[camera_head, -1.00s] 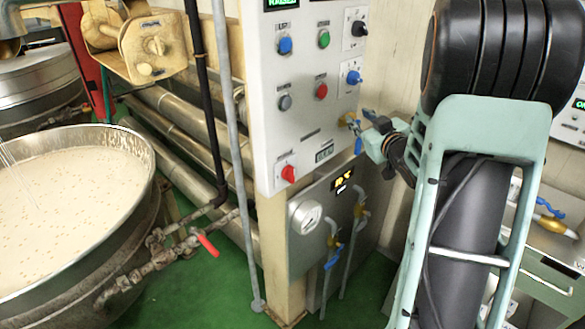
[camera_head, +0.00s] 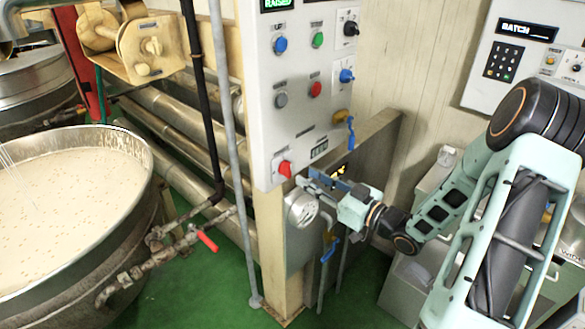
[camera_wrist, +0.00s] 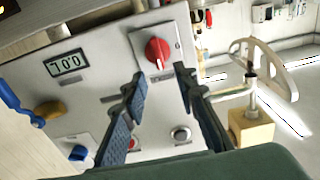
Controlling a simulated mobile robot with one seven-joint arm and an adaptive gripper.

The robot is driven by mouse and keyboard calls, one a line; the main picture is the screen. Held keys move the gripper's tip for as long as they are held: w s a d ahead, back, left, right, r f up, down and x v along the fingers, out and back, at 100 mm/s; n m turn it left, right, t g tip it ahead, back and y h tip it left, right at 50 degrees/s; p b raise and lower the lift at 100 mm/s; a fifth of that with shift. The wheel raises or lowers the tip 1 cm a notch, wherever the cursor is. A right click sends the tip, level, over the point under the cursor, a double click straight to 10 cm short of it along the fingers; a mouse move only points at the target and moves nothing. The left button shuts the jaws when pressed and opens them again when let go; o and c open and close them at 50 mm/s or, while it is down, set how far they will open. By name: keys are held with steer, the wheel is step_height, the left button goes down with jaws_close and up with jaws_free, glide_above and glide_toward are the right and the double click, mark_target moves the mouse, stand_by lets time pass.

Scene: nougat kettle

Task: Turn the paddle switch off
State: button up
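A red rotary switch (camera_head: 286,169) on a square white plate sits at the lower left of the grey control panel (camera_head: 268,110). Other knobs share the panel, and the labels are too small to read, so I cannot tell by name which is the paddle switch. In the wrist view the red switch (camera_wrist: 157,52) shows beyond my fingertips, its grip ridge roughly upright in the picture. My gripper (camera_head: 308,180) is just right of the switch in the head view. In the wrist view my gripper (camera_wrist: 160,79) is open and empty, its fingers apart, with no clear contact with the switch.
A small display (camera_head: 319,148) is above right of the red switch. A yellow valve with a blue handle (camera_head: 347,122) sticks out at the panel's right. A round gauge (camera_head: 302,209) and pipes (camera_head: 329,240) are below. A full kettle (camera_head: 140,180) stands left.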

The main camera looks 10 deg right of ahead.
mark_target(290, 168)
steer(key=x, duration=0.7)
steer(key=shift+p, duration=0.35)
jaws_close()
